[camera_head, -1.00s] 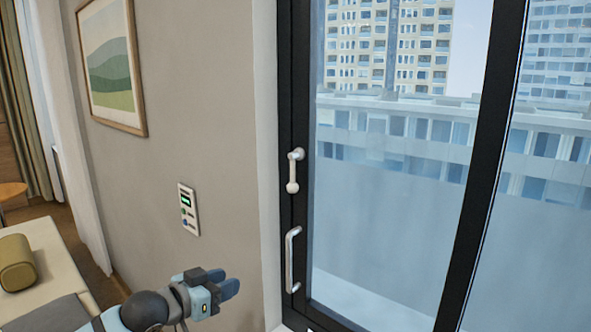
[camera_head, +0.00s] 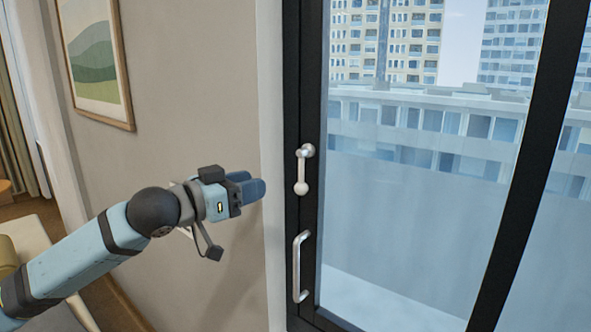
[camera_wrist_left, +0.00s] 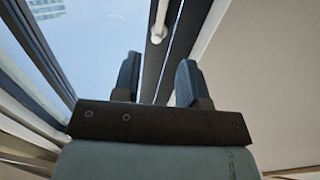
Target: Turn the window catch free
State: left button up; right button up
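The window catch (camera_head: 302,171) is a pale metal lever on the black window frame. It hangs down from its pivot and ends in a round knob. In the left wrist view a pale lever with a round end, apparently the catch (camera_wrist_left: 157,28), shows beyond the fingers near the top. My left gripper (camera_head: 256,187) is left of the catch, at about knob height in the picture and apart from it. Its two fingers stand apart with nothing between them, as the left wrist view (camera_wrist_left: 157,82) shows. My right gripper is not in view.
A fixed silver pull handle (camera_head: 298,266) sits below the catch on the same frame. The pale window reveal (camera_head: 271,120) and beige wall (camera_head: 195,100) lie beside my left arm. A framed picture (camera_head: 96,62) hangs on the wall. A bed or bench edge is at lower left.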

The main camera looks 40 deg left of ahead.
aim_at(303, 171)
pick_arm(q)
jog(key=p+x, duration=0.3)
jog(key=x, duration=0.8)
jog(key=shift+w, duration=0.15)
jog(key=shift+f, duration=0.1)
grip_shut()
